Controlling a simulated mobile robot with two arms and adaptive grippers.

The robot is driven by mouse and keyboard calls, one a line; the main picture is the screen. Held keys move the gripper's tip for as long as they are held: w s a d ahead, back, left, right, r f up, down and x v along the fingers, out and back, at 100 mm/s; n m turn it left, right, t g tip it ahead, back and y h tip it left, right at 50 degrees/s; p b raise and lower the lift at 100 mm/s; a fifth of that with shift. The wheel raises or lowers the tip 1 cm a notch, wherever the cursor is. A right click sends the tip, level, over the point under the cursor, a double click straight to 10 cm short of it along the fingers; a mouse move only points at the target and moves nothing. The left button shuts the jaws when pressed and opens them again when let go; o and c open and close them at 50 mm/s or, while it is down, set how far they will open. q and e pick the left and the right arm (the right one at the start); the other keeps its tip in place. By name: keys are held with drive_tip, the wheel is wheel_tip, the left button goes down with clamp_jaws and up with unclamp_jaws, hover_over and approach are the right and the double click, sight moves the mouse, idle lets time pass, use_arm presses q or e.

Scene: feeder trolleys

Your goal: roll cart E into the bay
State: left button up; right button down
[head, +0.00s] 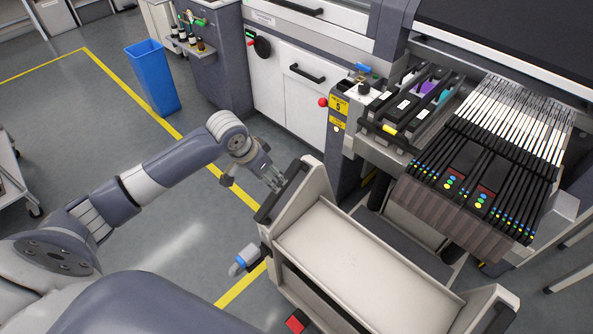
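A beige cart (350,250) with a flat, empty top and raised end panels stands in front of the machine, at the lower right. I see no letter on it, so I cannot confirm that it is cart E. A black handle (282,194) runs along its left end panel. My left gripper (272,178) is beside the upper part of this handle; whether its fingers close around it is unclear. The bay (405,228) looks to be the dark-floored gap under the machine's feeder bank, partly hidden by the cart. My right gripper is not in view.
The feeder bank (440,212) with several black feeders overhangs the gap. A post with a yellow label marked 5 (339,106) stands at its left. A blue bin (152,78) stands farther left.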

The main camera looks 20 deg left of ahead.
use_arm(q)
drive_tip(key=x, duration=1)
drive_tip(key=shift+s+a+f+p, duration=0.15)
drive_tip(key=shift+a+f+p, duration=0.05)
drive_tip(key=shift+p, duration=0.1)
clamp_jaws()
